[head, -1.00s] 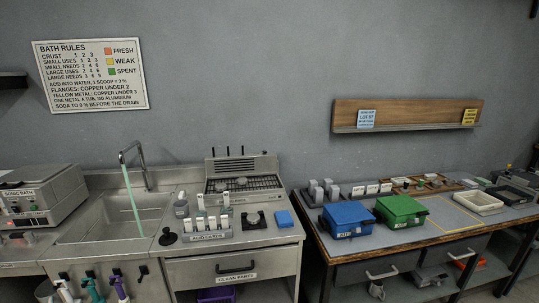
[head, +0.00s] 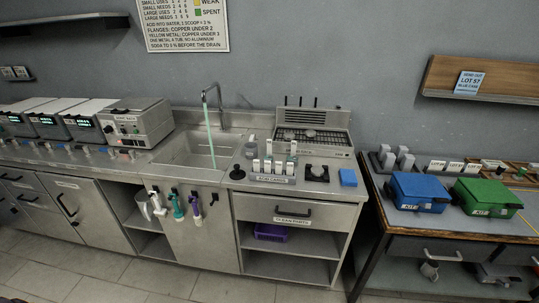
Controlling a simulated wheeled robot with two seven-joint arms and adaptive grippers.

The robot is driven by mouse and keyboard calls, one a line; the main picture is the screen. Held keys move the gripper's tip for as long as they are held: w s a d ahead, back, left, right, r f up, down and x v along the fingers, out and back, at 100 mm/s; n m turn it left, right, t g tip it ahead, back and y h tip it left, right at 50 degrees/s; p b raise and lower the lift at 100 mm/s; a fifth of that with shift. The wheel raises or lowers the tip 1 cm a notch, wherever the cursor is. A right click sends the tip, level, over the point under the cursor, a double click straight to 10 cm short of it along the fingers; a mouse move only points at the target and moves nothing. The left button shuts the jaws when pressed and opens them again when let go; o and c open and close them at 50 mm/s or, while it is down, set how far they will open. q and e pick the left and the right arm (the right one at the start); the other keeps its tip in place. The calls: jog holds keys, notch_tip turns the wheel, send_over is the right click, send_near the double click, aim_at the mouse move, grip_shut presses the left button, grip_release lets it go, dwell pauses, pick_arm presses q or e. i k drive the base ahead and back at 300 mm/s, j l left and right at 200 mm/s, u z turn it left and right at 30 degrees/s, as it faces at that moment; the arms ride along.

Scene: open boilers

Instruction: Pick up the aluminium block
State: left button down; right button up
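I cannot tell which thing is the aluminium block. Several small grey metal-looking pieces (head: 404,160) stand at the left back of the right-hand table, behind the blue case. A small dark stand (head: 316,173) with a pale round piece on top is on the steel counter, right of the card rack. Neither of my grippers is in view.
A sink (head: 195,152) with running green-tinted water is set in the steel counter. Sonic baths (head: 138,122) line the left. Blue (head: 418,190) and green (head: 485,195) cases sit on the right table.

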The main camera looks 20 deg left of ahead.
aim_at(268, 157)
jog(key=i+u, duration=0.2)
jog(key=i, duration=0.25)
jog(key=i+l+u, duration=0.2)
jog(key=i, duration=0.3)
